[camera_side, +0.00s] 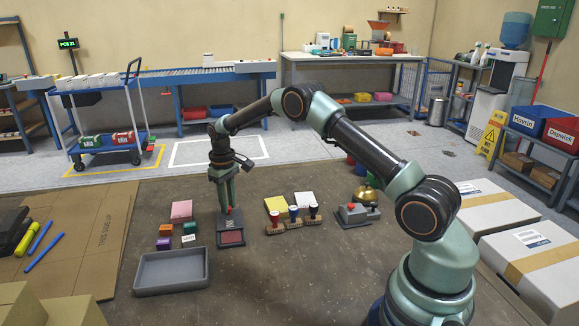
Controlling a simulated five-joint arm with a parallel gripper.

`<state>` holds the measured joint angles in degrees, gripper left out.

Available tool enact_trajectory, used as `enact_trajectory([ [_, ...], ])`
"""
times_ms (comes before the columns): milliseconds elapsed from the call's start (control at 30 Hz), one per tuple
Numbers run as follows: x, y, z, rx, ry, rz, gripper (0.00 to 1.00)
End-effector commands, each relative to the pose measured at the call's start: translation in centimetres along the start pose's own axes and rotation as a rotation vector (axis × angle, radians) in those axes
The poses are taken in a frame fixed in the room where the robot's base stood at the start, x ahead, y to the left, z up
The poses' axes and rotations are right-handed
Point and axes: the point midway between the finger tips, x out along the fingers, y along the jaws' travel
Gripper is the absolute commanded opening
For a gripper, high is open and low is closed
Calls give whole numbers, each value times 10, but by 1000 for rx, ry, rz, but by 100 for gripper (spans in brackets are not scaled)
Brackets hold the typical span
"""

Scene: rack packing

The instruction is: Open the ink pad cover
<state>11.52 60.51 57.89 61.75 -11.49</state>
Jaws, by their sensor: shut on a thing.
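The ink pad (231,237) is a dark grey box with a dull red pad face, lying on the brown work surface left of centre. Its dark cover (230,216) stands raised at the back of the box, with a small red part near its top edge. My gripper (230,205) points straight down with its fingers at the top of the cover, shut on it. The fingers hide part of the cover, and the exact contact is too small to see.
A grey tray (172,284) lies to the front left. Small coloured blocks and a pink pad (181,210) lie left of the ink pad. Wooden stamps (293,215) stand to the right, with a grey device (351,214) and brass bell (366,194) beyond.

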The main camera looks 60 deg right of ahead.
Motion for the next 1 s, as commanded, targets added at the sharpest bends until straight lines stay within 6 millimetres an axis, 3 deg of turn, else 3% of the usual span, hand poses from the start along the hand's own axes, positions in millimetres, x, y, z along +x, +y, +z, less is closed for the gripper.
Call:
enact_trajectory([
  [133,-1,6,-9,-2,8,2,0],
  [533,-2,9,-11,-2,10,2,0],
  [567,-2,9,-11,-2,10,2,34],
  [600,-2,9,-11,-2,9,2,49],
  [633,-2,9,-11,-2,9,2,56],
  [1000,-4,9,-10,-1,5,1,56],
])
